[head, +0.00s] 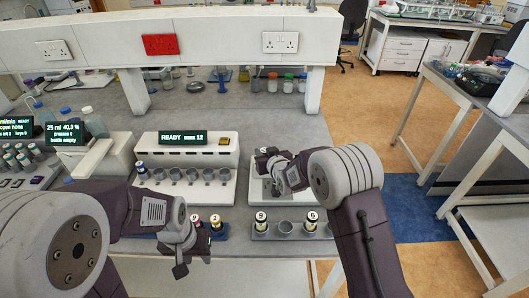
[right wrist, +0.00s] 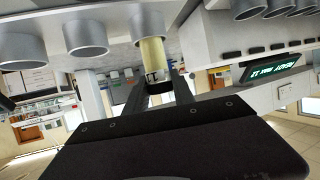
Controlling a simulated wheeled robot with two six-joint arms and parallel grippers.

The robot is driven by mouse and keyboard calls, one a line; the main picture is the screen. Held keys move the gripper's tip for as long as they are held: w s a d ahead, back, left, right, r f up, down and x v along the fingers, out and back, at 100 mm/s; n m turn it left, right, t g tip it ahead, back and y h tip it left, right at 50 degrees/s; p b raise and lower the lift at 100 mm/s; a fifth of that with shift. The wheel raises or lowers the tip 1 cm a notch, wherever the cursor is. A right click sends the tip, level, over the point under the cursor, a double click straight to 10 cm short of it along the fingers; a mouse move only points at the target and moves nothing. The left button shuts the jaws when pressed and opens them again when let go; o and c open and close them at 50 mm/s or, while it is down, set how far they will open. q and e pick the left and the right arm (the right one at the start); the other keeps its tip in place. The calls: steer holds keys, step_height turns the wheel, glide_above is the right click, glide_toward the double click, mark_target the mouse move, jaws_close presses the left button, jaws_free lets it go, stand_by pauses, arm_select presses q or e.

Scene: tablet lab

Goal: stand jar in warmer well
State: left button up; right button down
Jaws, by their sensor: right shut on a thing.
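The warmer (head: 228,145) is the white unit with a green READY display and a row of grey wells. A dark-topped jar (head: 142,168) stands at its left end. My right gripper (head: 272,168) is over a pale plate right of the warmer. In the right wrist view it is shut on a cream-yellow jar (right wrist: 153,55). The jar's far end overlaps a grey cup (right wrist: 150,22); I cannot tell whether it is inside. That view is upside down and shows the warmer display (right wrist: 273,68). My left gripper (head: 181,258) is low at the front; its jaw opening is unclear.
A front rack (head: 298,237) holds jars with pale lids and a grey cup. A small blue holder (head: 218,232) with jars stands left of it. Beakers and bottles stand at the left. A white shelf (head: 200,30) spans the bench behind.

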steer(key=shift+f+b, duration=0.55)
steer(key=shift+f, duration=0.05)
steer(key=c, duration=1)
jaws_free()
steer(key=shift+s, duration=0.1)
steer(key=b+v, duration=0.1)
steer(key=v, duration=0.8)
